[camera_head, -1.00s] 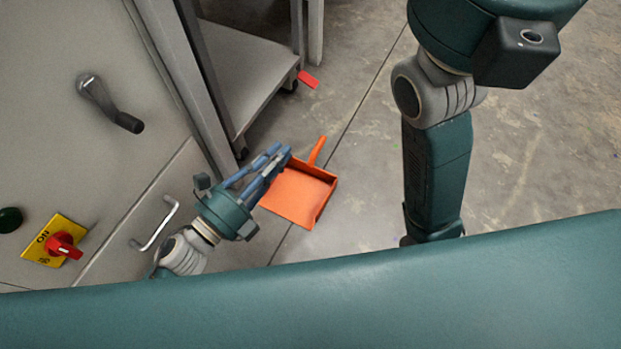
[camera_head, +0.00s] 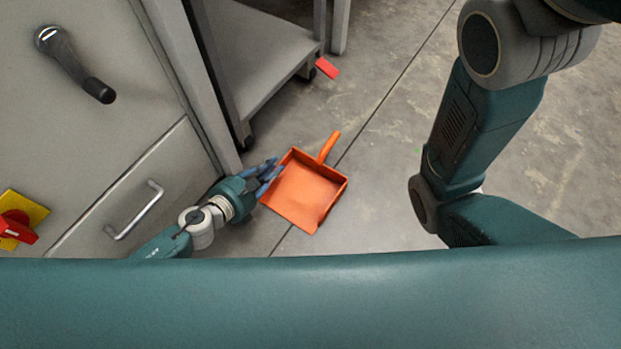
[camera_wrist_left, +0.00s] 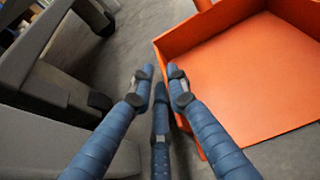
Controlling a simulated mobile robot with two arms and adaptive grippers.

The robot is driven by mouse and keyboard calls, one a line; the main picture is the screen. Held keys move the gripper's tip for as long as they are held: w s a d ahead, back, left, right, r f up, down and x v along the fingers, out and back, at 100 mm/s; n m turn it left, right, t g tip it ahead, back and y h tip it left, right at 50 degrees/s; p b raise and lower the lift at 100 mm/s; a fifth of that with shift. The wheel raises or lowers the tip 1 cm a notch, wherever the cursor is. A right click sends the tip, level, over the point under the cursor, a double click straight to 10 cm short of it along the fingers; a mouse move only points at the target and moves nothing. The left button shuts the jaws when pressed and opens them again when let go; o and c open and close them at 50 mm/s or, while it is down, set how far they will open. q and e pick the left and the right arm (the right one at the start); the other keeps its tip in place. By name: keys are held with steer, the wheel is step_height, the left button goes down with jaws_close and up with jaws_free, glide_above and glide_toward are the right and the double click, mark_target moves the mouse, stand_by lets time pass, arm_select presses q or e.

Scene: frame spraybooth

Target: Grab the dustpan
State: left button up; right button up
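The orange dustpan (camera_head: 306,195) lies on the floor in the middle of the head view, its handle (camera_head: 329,147) pointing up and away. In the left wrist view the dustpan (camera_wrist_left: 255,75) fills the right side, with its near side wall facing my fingers. My left gripper (camera_head: 271,172) is at the dustpan's left edge. In the left wrist view its blue fingers (camera_wrist_left: 160,75) are apart with nothing between them, and the right finger overlaps the wall's corner. I cannot tell whether it touches. The dustpan's handle is mostly out of the wrist view. My right gripper is out of view.
A grey cabinet with a drawer handle (camera_head: 134,211) and a black lever (camera_head: 75,66) stands at the left. A grey shelf frame (camera_head: 268,52) on casters is behind. A small red piece (camera_head: 327,68) is beside it. The floor right of the dustpan is clear.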

mark_target(282, 161)
arm_select(q)
steer(key=b+x, duration=0.1)
steer(key=x, duration=0.1)
steer(key=b+x, duration=0.1)
steer(key=x, duration=0.1)
steer(key=shift+s+f, duration=0.1)
steer(key=shift+f, duration=0.15)
steer(key=shift+w+d, duration=0.3)
jaws_close()
steer(key=shift+r, duration=0.1)
